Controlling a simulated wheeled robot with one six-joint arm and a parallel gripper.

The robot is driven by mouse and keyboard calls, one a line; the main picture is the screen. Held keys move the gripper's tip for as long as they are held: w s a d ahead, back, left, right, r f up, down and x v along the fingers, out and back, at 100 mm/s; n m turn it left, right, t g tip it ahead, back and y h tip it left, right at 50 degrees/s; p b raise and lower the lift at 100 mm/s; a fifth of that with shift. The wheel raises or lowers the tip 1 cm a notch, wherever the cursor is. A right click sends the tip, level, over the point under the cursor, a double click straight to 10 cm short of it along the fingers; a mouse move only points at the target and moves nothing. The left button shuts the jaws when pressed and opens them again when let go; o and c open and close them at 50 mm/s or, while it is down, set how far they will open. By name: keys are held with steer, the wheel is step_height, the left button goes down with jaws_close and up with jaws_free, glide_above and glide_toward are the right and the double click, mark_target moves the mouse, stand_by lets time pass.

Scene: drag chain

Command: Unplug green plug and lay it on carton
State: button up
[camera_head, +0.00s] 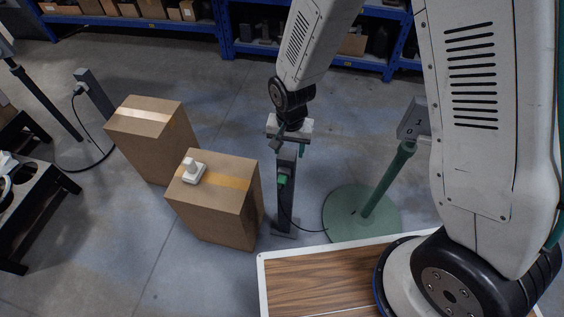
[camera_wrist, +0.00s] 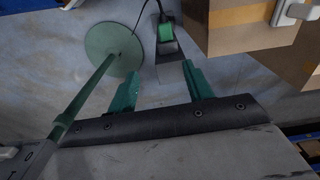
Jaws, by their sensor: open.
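The green plug (camera_head: 283,179) sits on the front of a grey post (camera_head: 287,208), with a black cable hanging from it. In the wrist view the green plug (camera_wrist: 165,32) shows at the top, beyond my fingertips. My gripper (camera_head: 288,147) is above the post's top, open and empty. In the wrist view its two green fingers stand apart (camera_wrist: 158,82). The near carton (camera_head: 213,217), with a tape strip and a white object on top, stands left of the post. This carton (camera_wrist: 228,45) is at the upper right in the wrist view.
A second carton (camera_head: 152,150) stands behind left. A green stand (camera_head: 375,192) with a round base and sign is right of the post. A white plug-like object (camera_head: 194,168) takes up the carton top's back left. Blue shelves (camera_head: 250,48) line the back.

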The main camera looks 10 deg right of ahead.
glide_above(282, 179)
step_height(282, 179, down, 6)
steer(key=shift+r, duration=0.1)
steer(key=shift+f, duration=3.95)
jaws_close()
